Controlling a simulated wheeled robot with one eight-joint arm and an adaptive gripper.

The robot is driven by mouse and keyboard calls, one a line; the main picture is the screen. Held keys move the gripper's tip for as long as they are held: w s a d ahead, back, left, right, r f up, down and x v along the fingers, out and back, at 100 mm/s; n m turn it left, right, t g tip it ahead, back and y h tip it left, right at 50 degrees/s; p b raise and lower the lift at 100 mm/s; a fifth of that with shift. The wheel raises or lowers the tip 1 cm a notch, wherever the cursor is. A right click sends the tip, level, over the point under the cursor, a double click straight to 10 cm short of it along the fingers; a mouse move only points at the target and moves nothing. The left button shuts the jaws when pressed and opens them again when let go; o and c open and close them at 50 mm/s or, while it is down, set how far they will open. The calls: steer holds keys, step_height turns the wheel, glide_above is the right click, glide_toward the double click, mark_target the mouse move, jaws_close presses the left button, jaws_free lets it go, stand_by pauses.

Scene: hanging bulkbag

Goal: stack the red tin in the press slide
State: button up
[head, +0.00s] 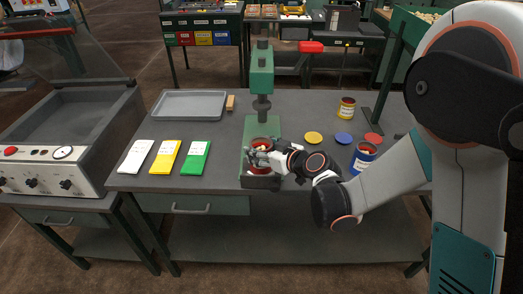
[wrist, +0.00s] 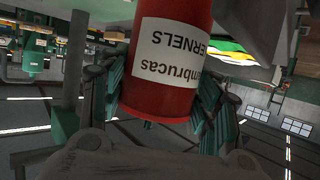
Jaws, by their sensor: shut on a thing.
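The red tin (wrist: 158,92) shows large in the wrist view, with a white label reading "KERNELS" upside down. My gripper (wrist: 162,100) has a teal finger on each side of it and is shut on it. In the head view the red tin (head: 262,146) is at the green press (head: 262,75), below its ram, and my gripper (head: 262,156) reaches it from the right. The press slide (head: 261,182) is the dark tray at the front of the press base. My gripper hides part of the tin, and I cannot tell whether the tin rests in the slide.
A blue tin (head: 362,158) and a yellow tin (head: 346,108) stand to the right. Yellow, blue and red lids (head: 373,139) lie on the table. A grey tray (head: 190,104) and white, yellow and green packets (head: 196,158) lie to the left.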

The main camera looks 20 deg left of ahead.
steer(key=shift+f+b, duration=0.35)
steer(key=shift+b, duration=0.05)
steer(key=o, duration=1.2)
steer(key=shift+c, duration=0.2)
steer(key=shift+r, duration=0.1)
steer(key=shift+d+r+p, duration=0.1)
steer(key=shift+r+p, duration=0.35)
steer(key=shift+p, duration=0.15)
steer(key=p+v, duration=0.2)
steer(key=v, duration=0.9)
steer(key=shift+s+d, duration=0.25)
steer(key=shift+r, duration=0.1)
